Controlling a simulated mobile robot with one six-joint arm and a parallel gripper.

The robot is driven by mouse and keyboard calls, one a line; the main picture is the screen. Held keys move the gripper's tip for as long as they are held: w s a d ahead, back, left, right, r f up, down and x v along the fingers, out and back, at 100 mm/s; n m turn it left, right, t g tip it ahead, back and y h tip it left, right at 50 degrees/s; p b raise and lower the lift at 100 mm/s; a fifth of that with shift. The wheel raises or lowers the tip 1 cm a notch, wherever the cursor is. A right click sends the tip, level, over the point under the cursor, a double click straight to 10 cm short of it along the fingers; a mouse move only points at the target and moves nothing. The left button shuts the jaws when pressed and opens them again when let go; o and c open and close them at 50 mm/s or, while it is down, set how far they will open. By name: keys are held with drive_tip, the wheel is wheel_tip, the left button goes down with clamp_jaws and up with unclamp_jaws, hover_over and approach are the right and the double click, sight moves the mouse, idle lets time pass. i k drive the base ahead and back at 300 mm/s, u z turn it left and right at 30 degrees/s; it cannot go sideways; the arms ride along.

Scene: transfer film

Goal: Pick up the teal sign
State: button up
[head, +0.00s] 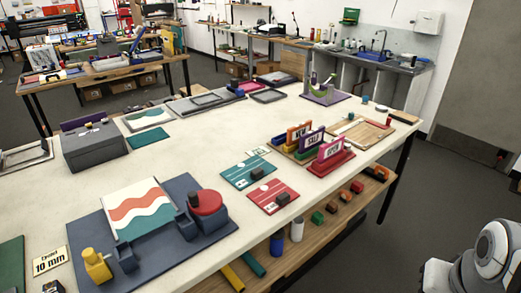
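A flat teal card (241,172) with white markings lies on the white table; it is the closest match I see to a teal sign. A small dark block (256,172) sits on its right part. A similar red card (267,204) with a dark block lies just in front of it. Upright signs in orange (299,131), purple (312,142) and magenta (331,149) stand in holders to the right. No upright teal sign is clear to me. Part of my white arm shows at the lower right; my gripper is not in view.
A blue-grey board (157,262) with a wavy print, a red knob and a yellow piece fills the near left. A grey box (95,147) and a plain teal sheet (150,138) lie farther back. The table's middle is clear. A wooden shelf (305,240) runs below the near edge.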

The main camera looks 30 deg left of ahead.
sight(241, 176)
drive_tip(key=u, duration=0.55)
drive_tip(key=i, duration=0.85)
drive_tip(key=u, duration=0.35)
drive_tip(key=k, duration=0.85)
drive_tip(key=u, duration=0.2)
drive_tip(key=i, duration=1.35)
drive_tip(key=z, duration=0.1)
